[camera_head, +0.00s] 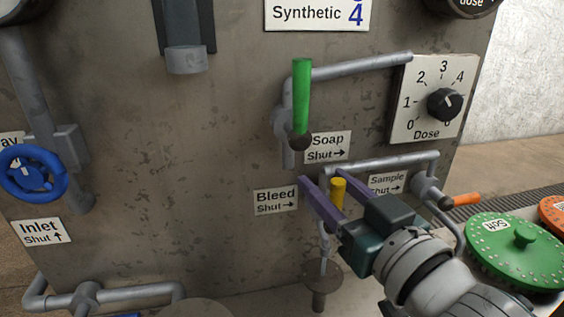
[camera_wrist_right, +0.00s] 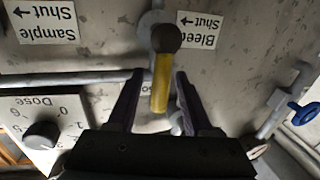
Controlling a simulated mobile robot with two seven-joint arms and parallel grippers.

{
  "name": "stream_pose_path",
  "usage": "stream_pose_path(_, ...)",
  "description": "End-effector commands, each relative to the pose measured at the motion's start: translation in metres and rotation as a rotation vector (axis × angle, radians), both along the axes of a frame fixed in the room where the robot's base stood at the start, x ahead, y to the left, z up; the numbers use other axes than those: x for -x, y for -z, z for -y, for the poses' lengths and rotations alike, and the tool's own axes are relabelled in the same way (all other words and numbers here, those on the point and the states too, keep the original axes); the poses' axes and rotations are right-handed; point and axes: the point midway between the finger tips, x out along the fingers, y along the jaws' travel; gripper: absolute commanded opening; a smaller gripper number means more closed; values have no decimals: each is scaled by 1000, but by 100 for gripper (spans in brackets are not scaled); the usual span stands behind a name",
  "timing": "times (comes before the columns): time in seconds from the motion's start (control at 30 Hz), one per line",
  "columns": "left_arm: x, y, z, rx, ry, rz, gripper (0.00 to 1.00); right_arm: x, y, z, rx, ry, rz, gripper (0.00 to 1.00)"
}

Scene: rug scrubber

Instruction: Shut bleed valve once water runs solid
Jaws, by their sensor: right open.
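The bleed valve's yellow handle (camera_head: 338,192) points up beside the Bleed label (camera_head: 276,200), whose Shut arrow points right. My right gripper (camera_head: 322,180) is open, with its purple fingers on either side of the handle. In the right wrist view, upside down, the yellow handle (camera_wrist_right: 162,84) and its dark round pivot show between the open fingers (camera_wrist_right: 160,76), with gaps on both sides. Below the valve, a thin spout (camera_head: 325,242) hangs over a drain funnel (camera_head: 321,274). Whether water runs there is too small to tell. My left gripper is out of view.
The green soap lever (camera_head: 301,95) stands just above. The sample valve's orange handle (camera_head: 466,199) is close to the right of my gripper. A dose dial (camera_head: 444,104), a blue inlet wheel (camera_head: 32,174) and a green disc (camera_head: 515,252) are further off.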

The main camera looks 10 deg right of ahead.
Motion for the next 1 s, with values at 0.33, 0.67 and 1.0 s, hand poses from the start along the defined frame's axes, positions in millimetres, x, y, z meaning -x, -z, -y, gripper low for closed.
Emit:
stream_pose_path(0.33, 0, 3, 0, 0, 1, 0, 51, -14, 0, -4, -2, -1, -1, 51)
stream_pose_path(0.67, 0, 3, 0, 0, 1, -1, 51, -14, 0, -4, -1, 0, -1, 25)
stream_pose_path(1.0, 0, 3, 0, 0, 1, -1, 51, -14, 0, -3, -1, 0, 0, 0)
